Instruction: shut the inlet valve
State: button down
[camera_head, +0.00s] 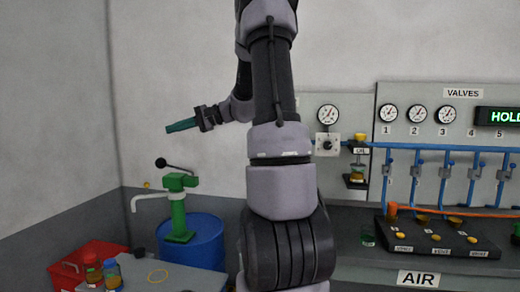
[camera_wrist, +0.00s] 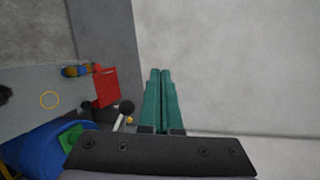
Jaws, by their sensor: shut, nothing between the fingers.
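My gripper (camera_head: 172,128) has green fingers that are shut with nothing between them. It is raised at the upper left, in front of the bare wall, far from the valve panel. In the wrist view its fingers (camera_wrist: 160,78) lie side by side. I cannot read these labels surely, so I cannot tell which valve is the inlet.
Gauges (camera_head: 389,113) and a green "HOLD" display (camera_head: 499,117) are on the panel. An "AIR" sign (camera_head: 418,279) is on the bench front. A blue drum (camera_head: 195,240) with a green hand pump (camera_head: 178,207) and a red box (camera_head: 85,262) stand lower left.

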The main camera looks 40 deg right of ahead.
jog(key=w+d+f+m+t+h, duration=0.1)
jog(key=w+d+f+m+t, duration=0.2)
jog(key=d, duration=0.5)
jog(key=w+d+f+m+t+h, duration=0.1)
jog(key=w+d+f+m+t, duration=0.1)
jog(key=w+d+t, duration=0.45)
jog(key=w+d+f+m+t+h, duration=0.1)
jog(key=w+d+f+m, duration=0.15)
jog(key=d, duration=0.65)
jog(key=s+d+f+m+t+h, duration=0.1)
jog(key=d+f+m+h, duration=0.2)
jog(key=d, duration=0.5)
jog(key=s+d+f+m+t+h, duration=0.2)
jog(key=d+f+m+h, duration=0.1)
jog(key=d+f+h, duration=0.3)
jog(key=s+d+f+m+t+h, duration=0.1)
jog(key=d+f+m+t+h, duration=0.1)
jog(key=d+f+h, duration=0.3)
jog(key=shift+s+d+m+h, duration=0.15)
jog(key=shift+d+m, duration=0.15)
jog(key=shift+d, duration=0.85)
jog(key=shift+s+d+m+h, duration=0.15)
jog(key=shift+d+m, duration=0.1)
jog(key=shift+d, duration=0.9)
jog(key=shift+w, duration=0.1)
jog(key=x, duration=1.4)
jog(key=shift+a, duration=0.2)
